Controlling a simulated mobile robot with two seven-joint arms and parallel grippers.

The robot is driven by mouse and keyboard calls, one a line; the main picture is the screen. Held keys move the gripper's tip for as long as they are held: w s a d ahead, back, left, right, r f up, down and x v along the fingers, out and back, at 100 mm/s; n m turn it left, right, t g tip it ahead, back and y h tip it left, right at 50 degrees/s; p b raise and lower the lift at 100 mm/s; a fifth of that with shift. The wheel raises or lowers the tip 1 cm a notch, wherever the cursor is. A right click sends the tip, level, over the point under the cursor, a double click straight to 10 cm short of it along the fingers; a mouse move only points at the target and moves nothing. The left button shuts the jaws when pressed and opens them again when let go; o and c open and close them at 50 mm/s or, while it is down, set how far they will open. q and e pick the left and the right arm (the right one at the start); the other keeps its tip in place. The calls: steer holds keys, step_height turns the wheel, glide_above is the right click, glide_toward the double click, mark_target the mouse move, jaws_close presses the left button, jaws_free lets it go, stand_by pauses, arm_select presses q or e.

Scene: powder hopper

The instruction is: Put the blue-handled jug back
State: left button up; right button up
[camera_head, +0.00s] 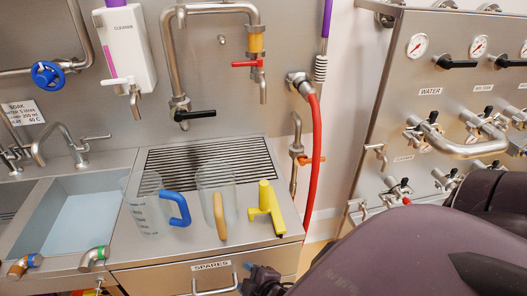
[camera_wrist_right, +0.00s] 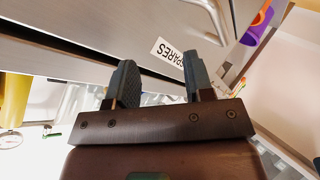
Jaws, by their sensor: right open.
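The blue-handled jug (camera_head: 146,212) is clear, with measuring marks on its side. It stands upright on the steel counter, right of the sink, with its blue handle (camera_head: 179,207) towards the right. My right gripper (camera_head: 262,278) is low in front of the counter, beside the SPARES drawer, below and to the right of the jug and apart from it. In the right wrist view the right gripper (camera_wrist_right: 160,80) is open, with nothing between its fingers and the drawer front beyond. My left gripper is not in view.
A second clear jug with a tan handle (camera_head: 219,214) stands right of the blue-handled one. A slatted drain grille (camera_head: 245,157) lies behind, under the taps. A red hose (camera_head: 314,160) hangs at the right.

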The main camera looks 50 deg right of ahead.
steer(key=s+m, duration=0.1)
steer(key=m, duration=0.1)
steer(key=s+d+m, duration=0.1)
steer(key=m, duration=0.2)
steer(key=s+d+m+y, duration=0.1)
steer(key=m, duration=0.1)
steer(key=shift+d+f+m, duration=0.25)
steer(key=shift+f+m, duration=0.05)
steer(key=shift+f, duration=0.1)
